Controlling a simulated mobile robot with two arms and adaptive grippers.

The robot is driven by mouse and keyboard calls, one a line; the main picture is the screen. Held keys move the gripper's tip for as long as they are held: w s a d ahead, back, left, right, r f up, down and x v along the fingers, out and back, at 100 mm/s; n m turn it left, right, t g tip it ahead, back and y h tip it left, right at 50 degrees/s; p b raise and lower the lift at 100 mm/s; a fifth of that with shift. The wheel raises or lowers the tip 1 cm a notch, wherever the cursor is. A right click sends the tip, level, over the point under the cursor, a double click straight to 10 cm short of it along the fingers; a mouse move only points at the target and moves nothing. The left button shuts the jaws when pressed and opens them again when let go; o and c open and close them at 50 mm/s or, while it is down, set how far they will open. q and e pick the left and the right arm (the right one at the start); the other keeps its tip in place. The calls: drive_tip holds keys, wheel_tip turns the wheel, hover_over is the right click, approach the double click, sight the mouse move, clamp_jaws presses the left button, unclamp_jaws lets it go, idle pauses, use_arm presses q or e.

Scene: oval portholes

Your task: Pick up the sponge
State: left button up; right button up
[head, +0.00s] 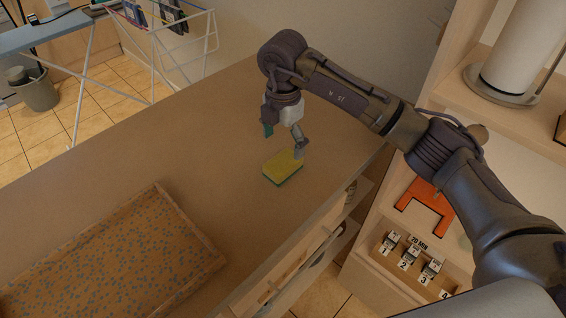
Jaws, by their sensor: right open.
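The sponge (283,167) is yellow on top with a dark green underside. It lies flat on the brown countertop (225,130), close to the counter's right-hand edge. My right gripper (284,142) points down just above the sponge, with its fingers spread apart. One finger shows left of the sponge's far end and the other near its right side. Nothing is between the fingers, and I cannot tell whether a fingertip touches the sponge. My left gripper is not in this view.
A shallow speckled tray (216,262) lies on the counter at the lower left. Drawers are below the counter edge. To the right are shelves with a paper roll (525,45), an orange bracket shape (427,205) and numbered blocks (412,252). Counter left of the sponge is clear.

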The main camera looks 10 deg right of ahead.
sight(283, 161)
drive_tip(key=shift+f, duration=0.95)
drive_tip(key=shift+f+p, duration=0.45)
drive_tip(key=shift+f, duration=0.15)
wheel_tip(283, 161, down, 4)
drive_tip(key=shift+f+p, duration=0.15)
drive_tip(key=shift+p, duration=0.35)
drive_tip(key=c, duration=0.9)
